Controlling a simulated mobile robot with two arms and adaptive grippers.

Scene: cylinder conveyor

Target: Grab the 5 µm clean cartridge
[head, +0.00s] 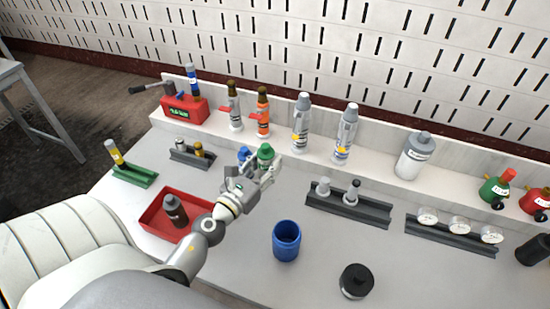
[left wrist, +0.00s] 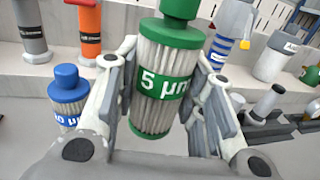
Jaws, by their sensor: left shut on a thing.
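The 5 µm cartridge has a green cap (head: 265,152), white pleated sides and a green label reading "5 µm". It fills the middle of the left wrist view (left wrist: 165,82), upright and slightly tilted. My left gripper (head: 257,172) has its fingers on both sides of the cartridge and is shut on it. In the head view the gripper hides most of the cartridge body. I cannot tell whether its base touches the table. A blue-capped cartridge (left wrist: 70,95) stands just left of the gripper; its blue cap (head: 243,153) also shows in the head view. My right gripper is not in view.
A raised shelf behind holds an orange bottle (head: 263,112), grey bottles (head: 301,122) and other items. A red tray (head: 160,213) with a dark bottle lies left. A blue cup (head: 286,241) and a black-topped round item (head: 356,281) stand in front. Grey racks (head: 348,207) stand right.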

